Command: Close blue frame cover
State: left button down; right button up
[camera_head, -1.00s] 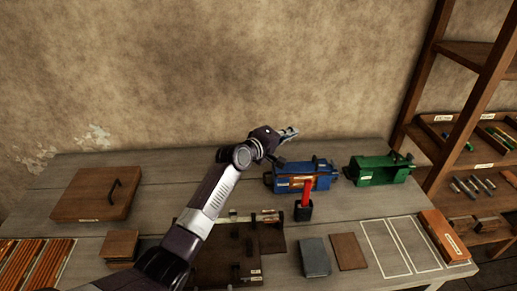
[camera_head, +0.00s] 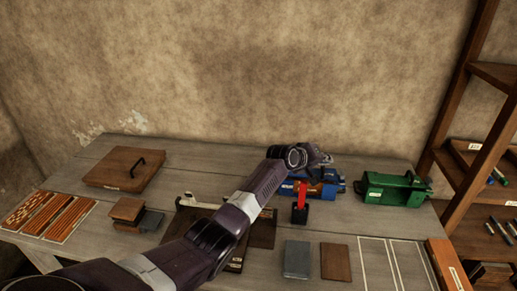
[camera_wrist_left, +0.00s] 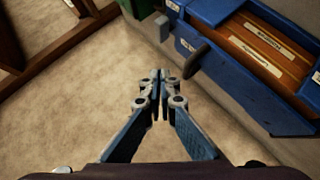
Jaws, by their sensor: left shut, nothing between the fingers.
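The blue frame (camera_head: 327,188) stands toward the back right of the bench. In the left wrist view it shows at upper right (camera_wrist_left: 250,85), with wooden pieces (camera_wrist_left: 262,45) bearing white labels exposed inside it. A dark handle-like piece (camera_wrist_left: 186,63) sticks out from its near side. My left gripper (camera_head: 325,158) is at the back upper edge of the blue frame, covering part of it. In the wrist view the fingers (camera_wrist_left: 161,75) are shut together and empty, just left of the dark piece; contact cannot be told. My right gripper is not in view.
A green frame (camera_head: 395,189) stands right of the blue one. A red-handled tool in a black holder (camera_head: 300,212) stands in front. Grey (camera_head: 297,260) and brown (camera_head: 335,263) plates lie nearer. The wall is close behind; a shelf (camera_head: 490,130) stands at right.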

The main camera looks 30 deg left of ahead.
pick_arm(q)
jog(key=shift+w+d+f, duration=0.1)
jog(key=shift+f, duration=0.5)
jog(key=shift+d+f+b, duration=0.15)
jog(key=shift+b, duration=0.15)
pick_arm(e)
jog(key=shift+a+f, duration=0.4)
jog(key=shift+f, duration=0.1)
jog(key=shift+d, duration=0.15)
